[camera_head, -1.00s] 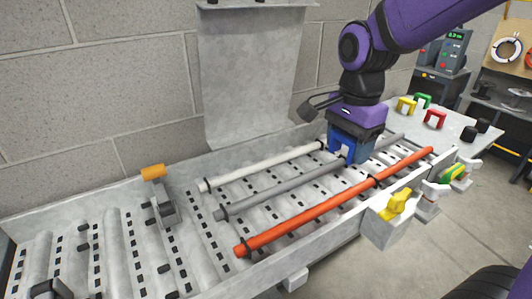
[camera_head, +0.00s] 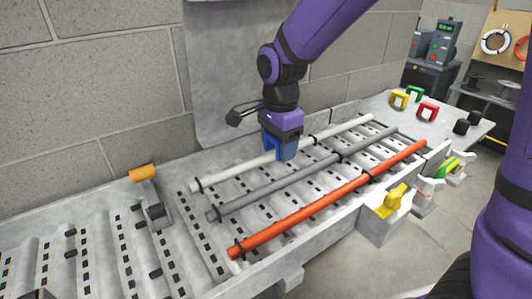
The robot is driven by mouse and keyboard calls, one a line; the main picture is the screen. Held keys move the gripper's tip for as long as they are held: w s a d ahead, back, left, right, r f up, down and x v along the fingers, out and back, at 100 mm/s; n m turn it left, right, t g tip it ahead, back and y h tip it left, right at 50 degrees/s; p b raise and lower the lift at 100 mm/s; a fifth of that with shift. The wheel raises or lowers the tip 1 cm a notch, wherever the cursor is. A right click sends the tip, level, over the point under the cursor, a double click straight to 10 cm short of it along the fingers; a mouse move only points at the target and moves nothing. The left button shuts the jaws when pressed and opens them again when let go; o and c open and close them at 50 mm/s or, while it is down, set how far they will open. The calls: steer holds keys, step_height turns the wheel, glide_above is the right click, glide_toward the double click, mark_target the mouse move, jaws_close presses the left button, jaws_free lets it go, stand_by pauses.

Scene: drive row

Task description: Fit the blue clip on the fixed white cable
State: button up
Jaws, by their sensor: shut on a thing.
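The blue clip (camera_head: 271,148) is held under my gripper (camera_head: 282,155), which is shut on it. The white cable (camera_head: 235,172) runs diagonally along the tray, the farthest back of three cables, with dark ties on it. My gripper and the clip are at the middle stretch of this cable, and the clip's lower end overlaps it in the picture. I cannot tell whether the clip touches the cable or sits around it. The jaws partly hide the clip and a short piece of the cable.
A grey cable (camera_head: 270,190) and an orange cable (camera_head: 310,207) lie in front, roughly parallel. Yellow (camera_head: 399,99), green (camera_head: 414,93) and red (camera_head: 428,111) clips stand at the right end. An orange-topped lever (camera_head: 143,172) stands left. A yellow handle (camera_head: 390,200) is at the front edge.

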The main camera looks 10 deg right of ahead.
mark_target(266, 155)
steer(key=shift+w+a+f, duration=0.15)
steer(key=shift+w+a, duration=0.7)
steer(key=shift+a, duration=0.25)
steer(key=shift+w+a+f, duration=0.2)
steer(key=shift+a+f, duration=0.05)
steer(key=shift+d+f, duration=0.1)
steer(key=shift+f, duration=1.4)
steer(key=shift+f, duration=0.15)
steer(key=o, duration=0.6)
steer(key=shift+r, duration=3.95)
